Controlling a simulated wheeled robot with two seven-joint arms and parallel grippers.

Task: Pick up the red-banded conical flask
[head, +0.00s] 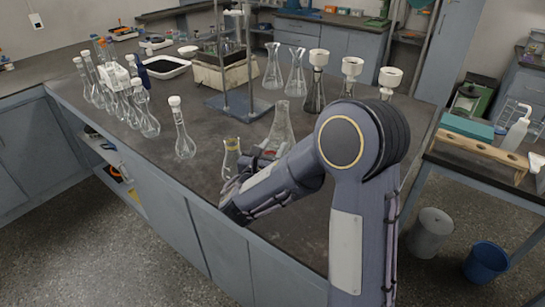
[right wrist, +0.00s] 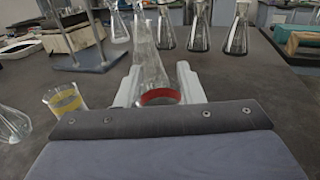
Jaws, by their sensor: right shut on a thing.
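The red-banded conical flask (head: 280,128) is clear glass and stands upright near the front edge of the bench in the head view. In the right wrist view the flask (right wrist: 150,68) shows its red band low down, between two pale fingers. My right gripper (right wrist: 158,88) is shut on it, with a finger on either side. In the head view my right arm hides the flask's lower part and most of the gripper. Whether the flask's base touches the bench is hidden. My left gripper is not in view.
A yellow-banded glass vessel (head: 231,157) stands close left of the flask. A stoppered flask (head: 184,135) stands farther left. Several flasks, some with white funnels (head: 318,59), line the back right. A stand with a blue-grey base (head: 238,107) is behind.

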